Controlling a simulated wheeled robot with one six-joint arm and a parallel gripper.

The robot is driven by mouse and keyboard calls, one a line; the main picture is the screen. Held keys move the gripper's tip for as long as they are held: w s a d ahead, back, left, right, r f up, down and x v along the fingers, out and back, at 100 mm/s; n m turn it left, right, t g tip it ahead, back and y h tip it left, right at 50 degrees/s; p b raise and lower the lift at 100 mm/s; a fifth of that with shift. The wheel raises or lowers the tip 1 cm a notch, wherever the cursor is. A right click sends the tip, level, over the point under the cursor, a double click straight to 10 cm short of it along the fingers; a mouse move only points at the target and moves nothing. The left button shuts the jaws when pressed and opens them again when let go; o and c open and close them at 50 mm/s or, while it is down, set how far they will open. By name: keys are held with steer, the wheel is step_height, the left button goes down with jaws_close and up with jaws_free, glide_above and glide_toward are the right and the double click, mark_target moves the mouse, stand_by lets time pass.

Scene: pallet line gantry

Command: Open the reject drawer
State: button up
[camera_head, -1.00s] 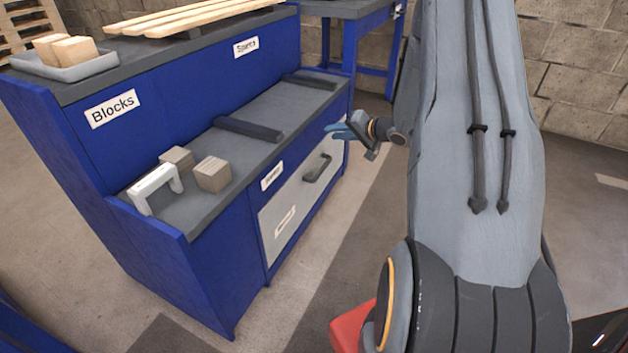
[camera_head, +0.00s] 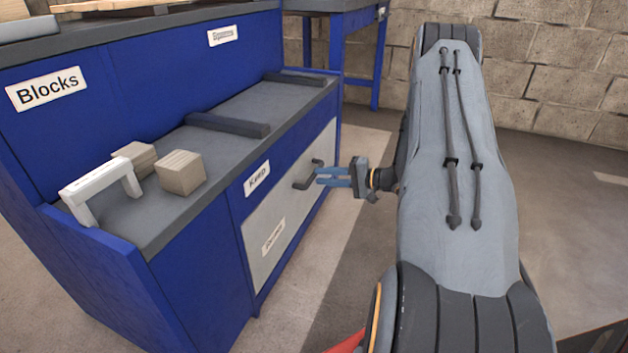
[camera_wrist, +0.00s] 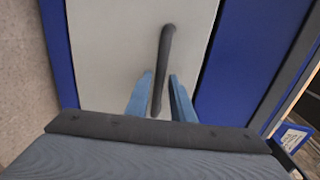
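The reject drawer is a light grey front (camera_head: 284,213) set in the blue bench, with a small label low on it. It looks closed. Its dark bar handle (camera_head: 309,178) sticks out near the upper right part of the front. My gripper (camera_head: 328,176) is at the handle, its blue fingers pointing at the drawer. In the wrist view the handle (camera_wrist: 164,55) runs lengthwise between the two fingertips (camera_wrist: 162,80) with gaps on both sides, so the fingers are open. I cannot tell how deep the handle lies between them.
A "Keep" label (camera_head: 257,179) sits above the drawer. The floor (camera_head: 345,250) before the drawer is clear.

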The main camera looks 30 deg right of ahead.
mark_target(314, 176)
steer(key=shift+b+x, duration=0.75)
steer(key=shift+x, duration=1.15)
jaws_close()
